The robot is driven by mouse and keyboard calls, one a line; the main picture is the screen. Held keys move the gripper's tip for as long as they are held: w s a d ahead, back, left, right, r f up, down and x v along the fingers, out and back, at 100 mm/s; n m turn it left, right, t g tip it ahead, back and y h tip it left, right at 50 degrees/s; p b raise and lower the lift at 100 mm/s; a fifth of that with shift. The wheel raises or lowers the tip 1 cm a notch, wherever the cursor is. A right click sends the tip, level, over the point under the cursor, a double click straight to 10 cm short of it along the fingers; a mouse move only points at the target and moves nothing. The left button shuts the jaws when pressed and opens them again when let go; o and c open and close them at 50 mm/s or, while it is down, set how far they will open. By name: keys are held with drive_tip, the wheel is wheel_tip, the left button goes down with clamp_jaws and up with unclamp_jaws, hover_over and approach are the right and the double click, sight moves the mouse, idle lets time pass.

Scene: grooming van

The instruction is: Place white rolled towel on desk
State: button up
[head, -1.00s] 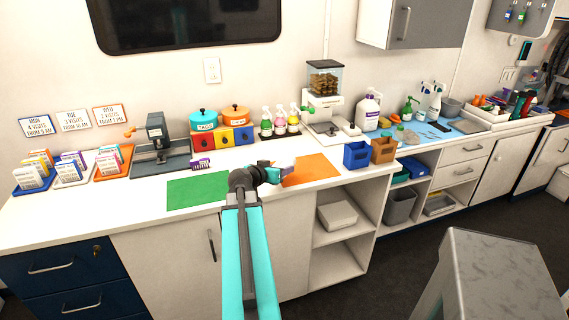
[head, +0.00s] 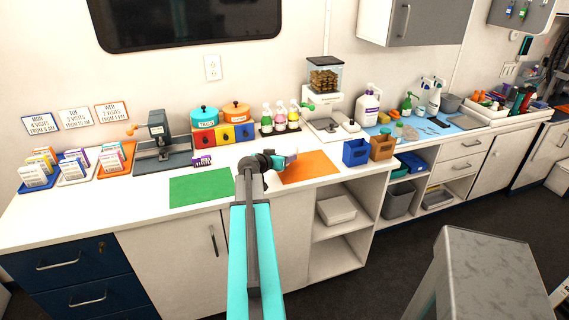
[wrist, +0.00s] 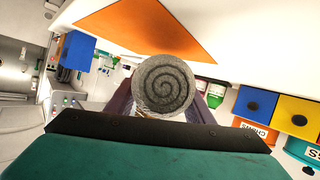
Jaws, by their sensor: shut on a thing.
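The rolled towel (wrist: 167,86) shows end-on in the wrist view, with a dark spiral on its pale, shaded grey end. My gripper (wrist: 165,108) is shut on it, one finger on each side. In the head view my gripper (head: 284,161) is over the white desk (head: 130,205), at the left edge of the orange mat. Only a small pale bit of the towel (head: 292,153) shows there. I cannot tell whether the towel touches the desk.
A green mat (head: 200,188) lies left of my gripper and an orange mat (head: 310,167) right of it. Behind stand coloured drawers (head: 222,134) and pump bottles (head: 280,118). Blue (head: 356,152) and brown (head: 382,147) bins stand to the right. The desk's front left is clear.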

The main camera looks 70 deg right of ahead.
drive_tip(key=shift+w+d, duration=0.1)
drive_tip(key=shift+d, duration=0.3)
drive_tip(key=shift+f+p, duration=0.4)
drive_tip(key=shift+f, duration=1.4)
drive_tip(key=shift+f, duration=0.15)
drive_tip(key=o, duration=1.2)
drive_tip(key=shift+c, duration=0.2)
drive_tip(key=shift+r, duration=0.2)
drive_tip(key=shift+a+r, duration=0.1)
drive_tip(key=shift+a, duration=0.4)
drive_tip(key=shift+b+v, duration=1.75)
drive_tip(key=shift+v, duration=3.75)
drive_tip(key=shift+r, duration=0.1)
